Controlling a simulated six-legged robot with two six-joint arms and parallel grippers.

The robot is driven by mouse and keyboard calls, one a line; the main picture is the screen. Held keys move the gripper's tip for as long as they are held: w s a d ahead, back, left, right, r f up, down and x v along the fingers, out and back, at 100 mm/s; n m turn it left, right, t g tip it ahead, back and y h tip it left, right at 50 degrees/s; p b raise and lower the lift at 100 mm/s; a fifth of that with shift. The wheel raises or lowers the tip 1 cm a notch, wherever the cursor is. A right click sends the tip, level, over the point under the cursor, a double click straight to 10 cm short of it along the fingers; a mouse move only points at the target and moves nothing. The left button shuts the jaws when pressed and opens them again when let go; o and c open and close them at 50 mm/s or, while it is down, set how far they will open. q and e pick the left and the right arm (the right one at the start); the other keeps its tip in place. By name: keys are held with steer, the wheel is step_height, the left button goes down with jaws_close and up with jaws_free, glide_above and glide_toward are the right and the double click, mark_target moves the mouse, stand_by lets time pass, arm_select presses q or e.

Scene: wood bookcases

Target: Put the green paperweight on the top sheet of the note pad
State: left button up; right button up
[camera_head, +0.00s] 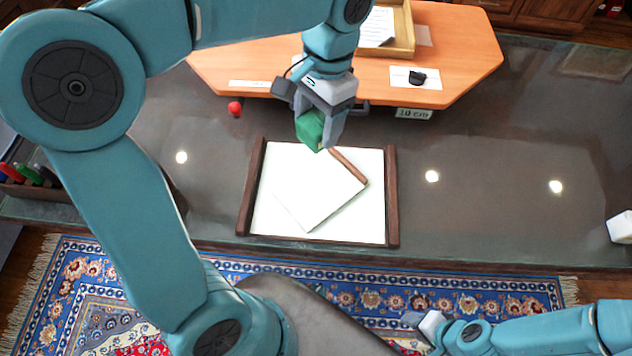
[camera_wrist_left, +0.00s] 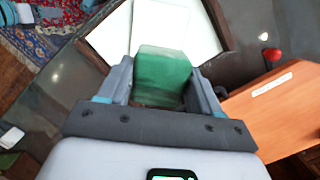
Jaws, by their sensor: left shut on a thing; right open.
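The green paperweight (camera_head: 311,130) is a small block held between the fingers of my left gripper (camera_head: 322,128). It also shows in the left wrist view (camera_wrist_left: 162,74), with a finger on each side. The gripper is above the far edge of the note pad (camera_head: 310,195), a white pad lying rotated on a white desk mat (camera_head: 368,222). A brown strip (camera_head: 348,167) runs along one edge of the pad. My right gripper (camera_head: 422,320) is low at the bottom right, open and away from the pad; its fingers are small in view.
The mat has dark wooden side rails (camera_head: 392,197). An orange raised shelf (camera_head: 450,50) with a wooden tray (camera_head: 404,30) stands behind. A red ball (camera_head: 235,108) lies at left. A white block (camera_head: 620,228) sits far right. The dark desk right of the mat is clear.

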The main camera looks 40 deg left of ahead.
arm_select(q)
step_height(320, 180, down, 19)
steer(key=shift+r+b, duration=0.15)
steer(key=shift+b, duration=0.85)
steer(key=shift+d+r, duration=0.1)
steer(key=shift+f, duration=0.25)
steer(key=o, duration=1.4)
steer(key=shift+o, duration=0.2)
steer(key=shift+r, duration=0.1)
steer(key=shift+r, duration=0.15)
step_height(320, 180, up, 12)
steer(key=w+p, duration=0.1)
steer(key=shift+w+d, duration=0.2)
steer(key=shift+w, duration=0.15)
